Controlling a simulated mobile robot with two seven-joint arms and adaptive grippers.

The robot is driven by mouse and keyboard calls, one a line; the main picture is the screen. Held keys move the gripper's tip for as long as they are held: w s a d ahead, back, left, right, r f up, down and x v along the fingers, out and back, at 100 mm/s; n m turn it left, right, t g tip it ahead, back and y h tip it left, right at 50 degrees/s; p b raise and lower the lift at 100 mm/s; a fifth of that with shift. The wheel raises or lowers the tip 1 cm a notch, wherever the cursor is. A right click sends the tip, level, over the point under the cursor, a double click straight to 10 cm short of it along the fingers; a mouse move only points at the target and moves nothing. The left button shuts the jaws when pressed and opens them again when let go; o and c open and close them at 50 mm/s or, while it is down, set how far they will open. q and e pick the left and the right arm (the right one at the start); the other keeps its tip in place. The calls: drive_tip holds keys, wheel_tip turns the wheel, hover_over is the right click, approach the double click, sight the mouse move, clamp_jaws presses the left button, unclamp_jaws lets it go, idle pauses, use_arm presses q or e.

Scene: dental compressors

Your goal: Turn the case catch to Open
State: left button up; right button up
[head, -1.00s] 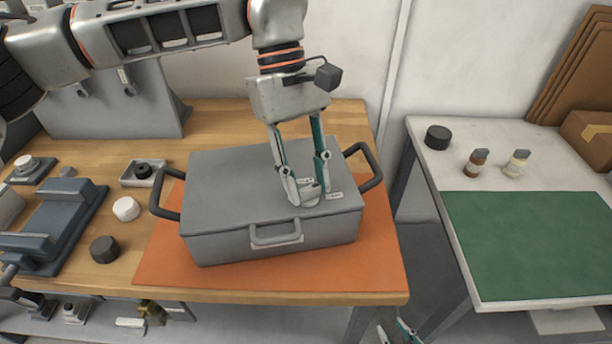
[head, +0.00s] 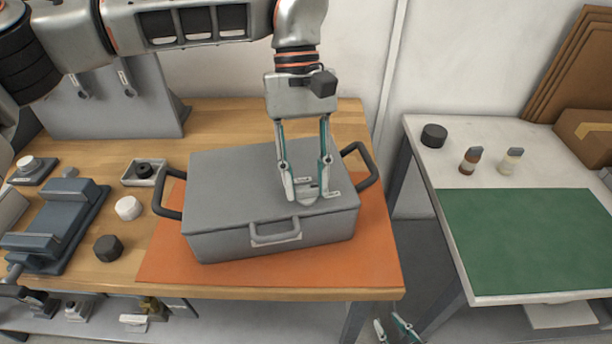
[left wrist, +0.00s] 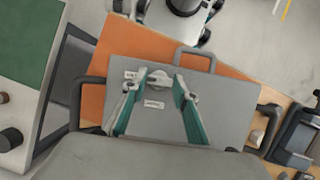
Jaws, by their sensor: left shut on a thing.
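The grey case (head: 225,200) lies shut on an orange mat, its front handle (head: 275,235) facing me. The round case catch (head: 307,199) is on its lid near the front right; it also shows in the left wrist view (left wrist: 158,80). Small white labels sit beside the catch (head: 332,194), too small to read. My left gripper (head: 308,190) points down from above, its fingertips on either side of the catch's raised grip, shut on it. It also shows in the left wrist view (left wrist: 155,84). My right gripper (head: 394,328) hangs low at the bottom edge, fingers apart and empty.
The orange mat (head: 330,265) lies on the wooden bench (head: 110,275). Left of the case are a white knob (head: 128,208), a black knob (head: 108,248) and a blue-grey vise-like fixture (head: 60,225). A white table (head: 440,165) with a green mat (head: 530,240) stands right, past a gap.

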use_arm(q)
drive_tip(key=o, duration=1.1)
drive_tip(key=shift+r, duration=0.1)
drive_tip(key=v, duration=1.1)
drive_tip(key=shift+w+a+r, duration=0.1)
drive_tip(key=shift+w+r, duration=0.1)
drive_tip(key=shift+r, duration=0.15)
drive_tip(key=shift+s, duration=0.1)
